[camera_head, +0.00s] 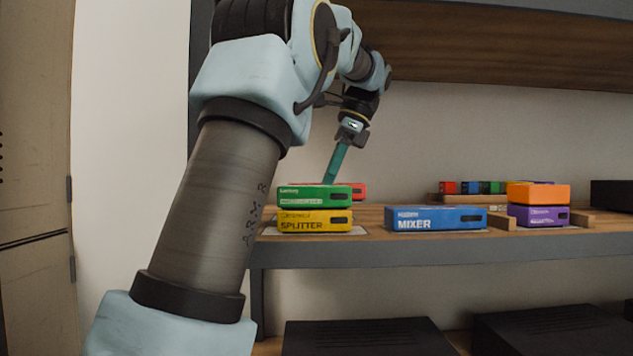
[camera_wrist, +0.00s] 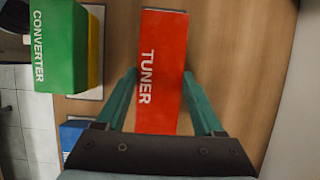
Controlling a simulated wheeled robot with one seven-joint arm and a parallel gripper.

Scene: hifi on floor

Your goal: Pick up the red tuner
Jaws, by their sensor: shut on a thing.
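The red tuner (camera_wrist: 162,50) is a long box with white lettering, lying between the two green fingers of my gripper (camera_wrist: 160,76) in the wrist view. My gripper is shut on its sides. In the head view my gripper (camera_head: 331,178) reaches down behind the stacked boxes. Only a bit of the red tuner (camera_head: 358,188) shows there, the rest being hidden by the green converter. I cannot tell whether the tuner still touches the shelf.
The green converter (camera_head: 302,196) sits on the yellow splitter (camera_head: 305,221), close beside the tuner. A blue mixer (camera_head: 436,217) is to the right, then an orange box (camera_head: 538,194) on a purple box (camera_head: 540,216). An upper wooden shelf (camera_head: 500,45) overhangs.

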